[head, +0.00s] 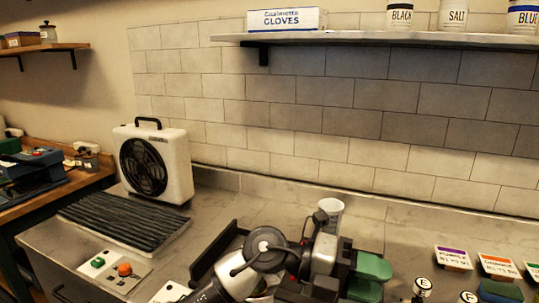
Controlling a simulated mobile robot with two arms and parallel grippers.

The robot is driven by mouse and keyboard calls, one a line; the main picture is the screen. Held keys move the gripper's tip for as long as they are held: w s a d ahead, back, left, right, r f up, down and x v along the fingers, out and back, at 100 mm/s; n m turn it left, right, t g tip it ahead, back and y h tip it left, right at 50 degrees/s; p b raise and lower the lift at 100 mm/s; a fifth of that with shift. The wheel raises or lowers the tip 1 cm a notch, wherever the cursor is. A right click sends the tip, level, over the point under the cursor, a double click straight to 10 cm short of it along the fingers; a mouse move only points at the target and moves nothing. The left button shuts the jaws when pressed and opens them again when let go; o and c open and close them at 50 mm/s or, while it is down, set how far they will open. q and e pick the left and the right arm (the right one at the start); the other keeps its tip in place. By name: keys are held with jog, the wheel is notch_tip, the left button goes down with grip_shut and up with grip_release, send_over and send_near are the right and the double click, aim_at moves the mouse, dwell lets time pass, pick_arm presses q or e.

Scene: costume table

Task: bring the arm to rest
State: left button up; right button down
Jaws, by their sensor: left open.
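My left arm reaches in from the bottom edge of the head view over the counter. My left gripper (368,279) is at the lower middle, with green fingers that stand apart; nothing shows between them. A white cup (331,208) stands just behind the gripper and is partly hidden by it. A dark tray or frame (222,247) lies around and behind my arm, mostly covered by it. My right gripper is not in view.
A white fan unit (181,161) stands behind a black ridged panel (120,221) at left. A button panel (112,272) lies in front. Labelled boxes (453,258) and small letter-marked items (423,284) sit at right. A wall shelf (360,39) holds a gloves box (287,19) and jars (453,14).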

pick_arm(q)
jog(key=w+a+r+n+t+h, duration=0.1)
jog(key=w+a+n+t+h, duration=0.15)
jog(key=a+n+t, duration=0.6)
jog(key=w+a+n+t+h, duration=0.1)
jog(key=w+a+n+t, duration=0.25)
jog(key=n+t, duration=0.95)
jog(key=s+a+f+n+y, duration=0.2)
jog(key=a+f+n+y, duration=1.4)
jog(key=f+y, duration=0.15)
jog(key=s+a+f+g+y, duration=0.1)
jog(key=s+a+f+g, duration=0.3)
jog(key=s, duration=0.3)
jog(key=s+a+f+n+g, duration=0.1)
jog(key=s+f+g, duration=0.4)
jog(key=s, duration=0.3)
jog(key=s+a+f+g+y, duration=0.1)
jog(key=s+a+f+g, duration=0.3)
jog(key=s, duration=0.3)
notch_tip(320, 180, down, 28)
jog(key=s+d+g, duration=0.1)
jog(key=s+a+f+g, duration=0.1)
jog(key=s+a+f, duration=0.1)
jog(key=s+f, duration=1.3)
jog(key=shift+s+a, duration=0.3)
jog(key=shift+s, duration=0.3)
